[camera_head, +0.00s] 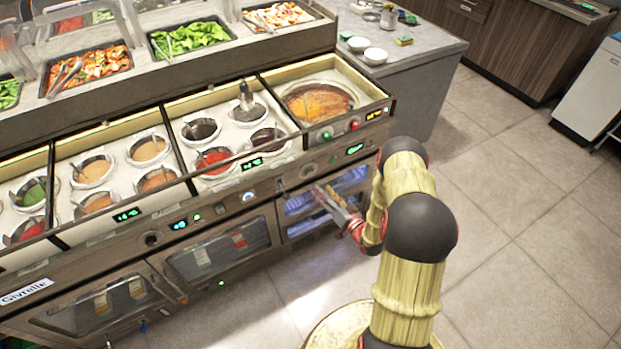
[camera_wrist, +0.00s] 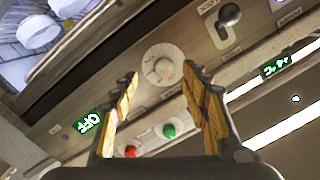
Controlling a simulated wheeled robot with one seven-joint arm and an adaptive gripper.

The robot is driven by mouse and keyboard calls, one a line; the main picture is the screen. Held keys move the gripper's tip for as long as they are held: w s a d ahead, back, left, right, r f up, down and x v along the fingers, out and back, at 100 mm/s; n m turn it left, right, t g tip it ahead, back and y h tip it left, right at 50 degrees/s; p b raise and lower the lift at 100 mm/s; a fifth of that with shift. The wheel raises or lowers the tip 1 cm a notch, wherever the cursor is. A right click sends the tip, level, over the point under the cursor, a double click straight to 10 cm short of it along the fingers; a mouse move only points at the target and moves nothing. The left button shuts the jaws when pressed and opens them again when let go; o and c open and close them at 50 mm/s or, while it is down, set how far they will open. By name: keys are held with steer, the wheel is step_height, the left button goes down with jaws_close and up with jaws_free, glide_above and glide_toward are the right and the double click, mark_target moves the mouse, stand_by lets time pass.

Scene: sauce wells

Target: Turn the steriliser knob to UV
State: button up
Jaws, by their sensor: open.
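The round white knob (camera_wrist: 162,65) is on the metal panel in the wrist view, with a small pointer mark on its face. It also shows small in the head view (camera_head: 308,170), above a blue-lit cabinet. A green display (camera_wrist: 88,122) on the same panel reads OFF. My gripper (camera_wrist: 160,72) is open and empty. Its two yellow-padded fingers frame the knob in the picture; I cannot tell how far they are from it. In the head view my gripper (camera_head: 338,207) is in front of the lit cabinet (camera_head: 300,205). The labels around the knob are too small to read.
A toggle switch (camera_wrist: 228,17) and another green display (camera_wrist: 277,65) are beside the knob. Green (camera_wrist: 169,130) and red (camera_wrist: 130,151) buttons lie beyond it. Sauce wells (camera_head: 213,160) and a soup pan (camera_head: 318,100) are above the panel. The tiled floor at right is clear.

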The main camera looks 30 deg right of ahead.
mark_target(311, 174)
steer(key=shift+t, duration=0.3)
steer(key=w, duration=0.2)
steer(key=w+b, duration=0.1)
steer(key=w, duration=0.2)
steer(key=w+r+b, duration=0.1)
steer(key=w, duration=0.2)
steer(key=shift+a+r, duration=0.1)
steer(key=shift+a, duration=0.2)
steer(key=shift+c, duration=0.8)
steer(key=c, duration=1)
